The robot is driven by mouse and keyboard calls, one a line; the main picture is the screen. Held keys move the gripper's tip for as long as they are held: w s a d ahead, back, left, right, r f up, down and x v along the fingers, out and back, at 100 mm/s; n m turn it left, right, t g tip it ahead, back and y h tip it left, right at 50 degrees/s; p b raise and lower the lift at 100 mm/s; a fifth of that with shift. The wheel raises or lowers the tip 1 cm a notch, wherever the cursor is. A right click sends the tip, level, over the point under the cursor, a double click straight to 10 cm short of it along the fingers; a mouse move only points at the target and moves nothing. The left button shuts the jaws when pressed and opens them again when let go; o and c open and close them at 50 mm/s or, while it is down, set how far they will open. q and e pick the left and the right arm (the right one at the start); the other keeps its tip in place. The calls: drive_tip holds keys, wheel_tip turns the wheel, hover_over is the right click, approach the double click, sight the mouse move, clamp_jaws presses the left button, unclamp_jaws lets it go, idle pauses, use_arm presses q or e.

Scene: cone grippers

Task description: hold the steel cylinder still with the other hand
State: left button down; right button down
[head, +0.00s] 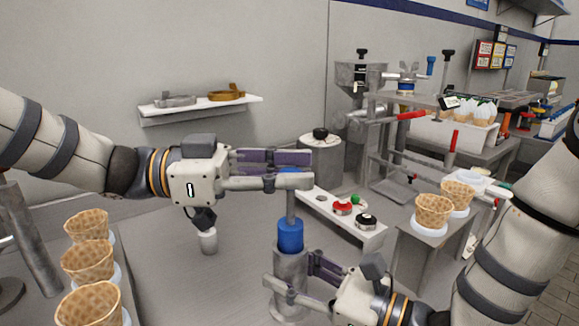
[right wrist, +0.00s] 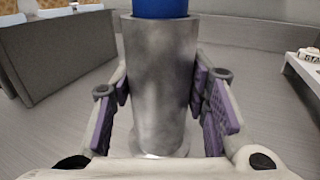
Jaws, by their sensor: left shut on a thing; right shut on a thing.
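The steel cylinder (head: 290,272) stands upright at the front middle of the head view, and fills the middle of the right wrist view (right wrist: 160,85). My right gripper (head: 296,277) is shut on it, with one purple-padded finger on each side. A blue collar (head: 290,236) sits in the cylinder's top, and a grey rod (head: 291,208) rises from it. My left gripper (head: 290,181) is shut on the upper end of this rod, directly above the cylinder. Its fingers hide most of that end; a little blue shows between them.
Waffle cones (head: 87,261) stand in holders at the left, and more cones (head: 434,211) stand on a stand at the right. A low panel with red and black knobs (head: 342,207) lies right of the cylinder. A wall shelf (head: 200,108) is behind.

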sight(286, 220)
use_arm(q)
drive_tip(key=shift+f, duration=3.5)
drive_tip(key=c, duration=1.3)
unclamp_jaws()
wheel_tip(286, 220, up, 10)
use_arm(e)
drive_tip(key=c, duration=0.5)
unclamp_jaws()
